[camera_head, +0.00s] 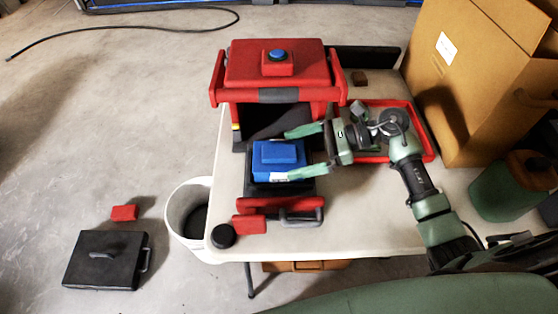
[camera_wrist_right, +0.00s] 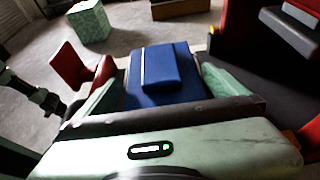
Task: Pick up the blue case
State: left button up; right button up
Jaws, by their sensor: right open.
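The blue case (camera_head: 278,152) is a small block with a raised blue part on top and a white label on its front edge. It is on the white table in front of the red box, with something black under it. In the right wrist view the blue case (camera_wrist_right: 143,97) lies between the two green fingers. My right gripper (camera_head: 288,155) reaches in from the right and is open, one finger on the far side of the case and one on the near side. I cannot tell whether the fingers touch it. My left gripper is not in view.
A red box with a blue button (camera_head: 240,70) stands behind the case. A red clamp-like tool (camera_head: 262,207) lies just in front. A red tray (camera_head: 428,145) is under my right arm. A white bucket (camera_head: 180,215) stands on the floor left of the table. A cardboard box (camera_head: 480,100) is at right.

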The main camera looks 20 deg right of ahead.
aim_at(280, 157)
jog(key=shift+w+a+f, duration=0.1)
jog(key=shift+a+f, duration=0.05)
jog(key=shift+a, duration=0.25)
jog(key=x, duration=0.2)
jog(key=p+x, duration=0.1)
jog(key=x, duration=0.1)
jog(key=shift+w+f+p, duration=0.1)
jog(key=shift+f+p, duration=0.2)
jog(key=shift+f, duration=0.05)
jog(key=shift+d, duration=0.1)
jog(key=c, duration=1.2)
jog(key=shift+r, duration=0.15)
